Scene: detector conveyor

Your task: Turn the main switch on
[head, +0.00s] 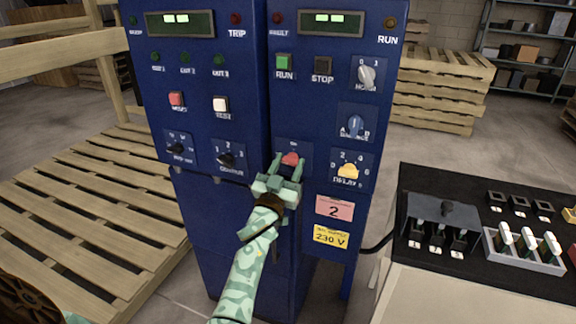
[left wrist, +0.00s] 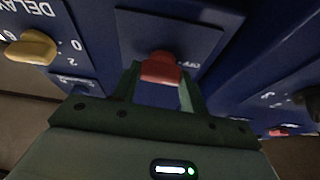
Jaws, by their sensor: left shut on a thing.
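The main switch is a red knob (head: 290,158) on a small plate low on the right-hand blue cabinet (head: 318,80). A label reading "ON" is above it in the head view. My left gripper (head: 289,166) is at the switch, its two fingers on either side of the red knob. In the left wrist view the red knob (left wrist: 161,68) sits between the fingertips, and the gripper is shut on it. An "OFF" label shows at its right there. My right gripper is not in view.
A yellow delay knob (head: 348,170) is just right of the switch. A blue knob (head: 355,125) and a grey knob (head: 366,75) are above. A black-topped bench (head: 480,265) with levers stands at the right. Wooden pallets (head: 85,220) lie at the left.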

